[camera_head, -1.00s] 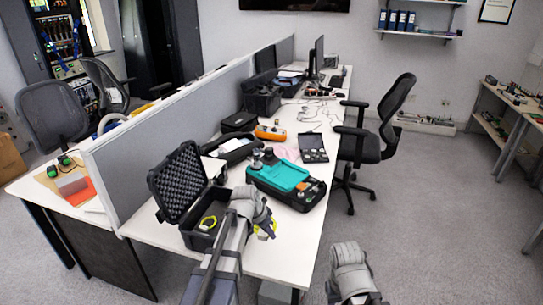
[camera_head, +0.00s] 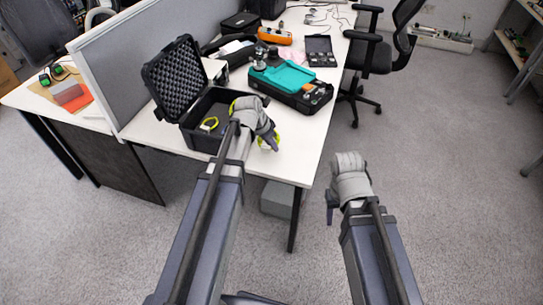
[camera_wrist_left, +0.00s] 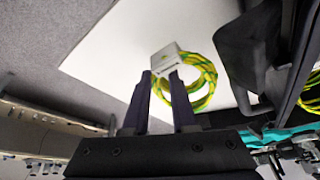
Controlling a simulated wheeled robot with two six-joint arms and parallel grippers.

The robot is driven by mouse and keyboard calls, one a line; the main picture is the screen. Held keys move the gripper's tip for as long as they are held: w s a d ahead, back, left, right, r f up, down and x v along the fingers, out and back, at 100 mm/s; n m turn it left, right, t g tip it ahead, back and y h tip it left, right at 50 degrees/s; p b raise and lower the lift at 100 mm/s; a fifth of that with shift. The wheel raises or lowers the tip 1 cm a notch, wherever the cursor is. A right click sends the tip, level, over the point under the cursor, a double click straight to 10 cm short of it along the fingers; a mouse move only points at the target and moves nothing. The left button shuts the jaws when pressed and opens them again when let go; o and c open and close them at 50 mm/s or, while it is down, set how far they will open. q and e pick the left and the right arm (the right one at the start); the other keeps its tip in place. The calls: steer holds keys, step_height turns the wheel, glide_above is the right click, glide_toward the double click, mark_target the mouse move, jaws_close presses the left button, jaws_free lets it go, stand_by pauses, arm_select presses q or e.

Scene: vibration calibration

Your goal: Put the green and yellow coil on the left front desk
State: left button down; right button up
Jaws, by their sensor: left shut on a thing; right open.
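My left gripper (camera_head: 266,140) is shut on a green and yellow coil (camera_head: 262,144), mostly hidden behind the hand, near the front edge of the right-hand desk (camera_head: 277,164). In the left wrist view the coil (camera_wrist_left: 209,80) hangs at the fingertips (camera_wrist_left: 161,76), with a white block (camera_wrist_left: 170,60) between them. The left front desk (camera_head: 30,97) lies beyond the grey partition. My right gripper (camera_head: 332,206) is open and empty off the desk's right side; its fingers show only partly.
An open black case (camera_head: 194,140) holds another yellow-green coil (camera_head: 209,124). A grey partition (camera_head: 140,58) separates the desks. A black toolbox with a teal top (camera_head: 283,76) stands right of the case. Orange papers (camera_head: 70,94) lie on the left desk. Floor in front is clear.

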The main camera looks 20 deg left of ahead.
arm_select(q)
steer(key=shift+f+b, duration=1.95)
steer(key=shift+r, duration=0.15)
steer(key=c, duration=0.7)
jaws_free()
